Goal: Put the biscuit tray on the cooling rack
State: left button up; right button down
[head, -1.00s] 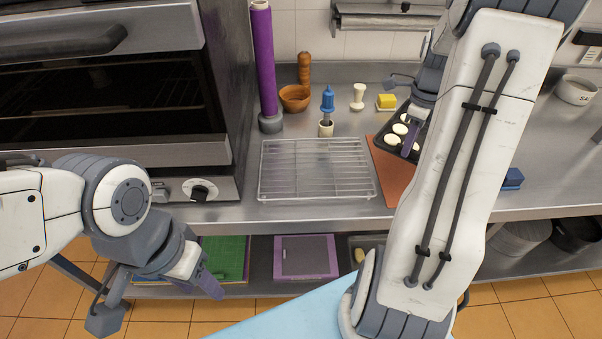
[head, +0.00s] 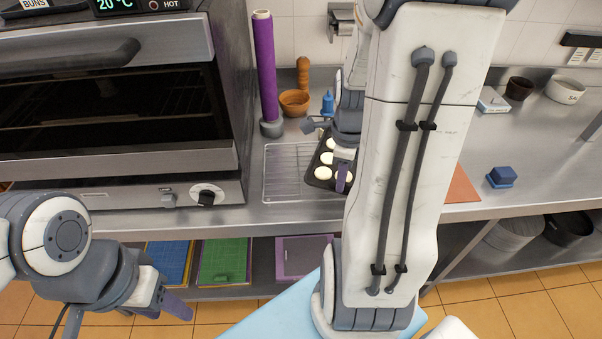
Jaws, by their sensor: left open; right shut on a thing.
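The dark biscuit tray (head: 318,175) with several pale round biscuits is in the head view, over the right part of the wire cooling rack (head: 283,182). My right gripper (head: 342,172) is shut on the tray's right side. My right arm hides the rest of the tray and the rack's right end. I cannot tell whether the tray touches the rack or hangs just above it. My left gripper (head: 150,309) is open and empty, low at the left in front of the counter.
An oven (head: 110,100) stands left of the rack. Behind the rack are a purple roll (head: 264,70), a wooden bowl (head: 295,102) and a blue-topped bottle (head: 328,103). An orange mat (head: 462,187) and blue block (head: 502,177) lie to the right, with clear steel around them.

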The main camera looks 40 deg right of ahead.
jog(key=w+a+f, duration=0.1)
jog(key=w+f, duration=0.1)
jog(key=w, duration=0.1)
jog(key=w+a+f+p, duration=0.1)
jog(key=w+f, duration=0.1)
jog(key=w, duration=0.1)
jog(key=w+a+f+p, duration=0.1)
jog(key=w+f, duration=0.1)
jog(key=w, duration=0.2)
jog(key=shift+f, duration=0.15)
notch_tip(320, 180, down, 4)
jog(key=shift+r+p, duration=0.15)
jog(key=shift+p, duration=0.5)
jog(key=shift+w+f, duration=0.1)
jog(key=shift+f, duration=0.1)
jog(key=shift+f, duration=0.2)
jog(key=c, duration=0.9)
grip_release()
jog(key=shift+r, duration=0.1)
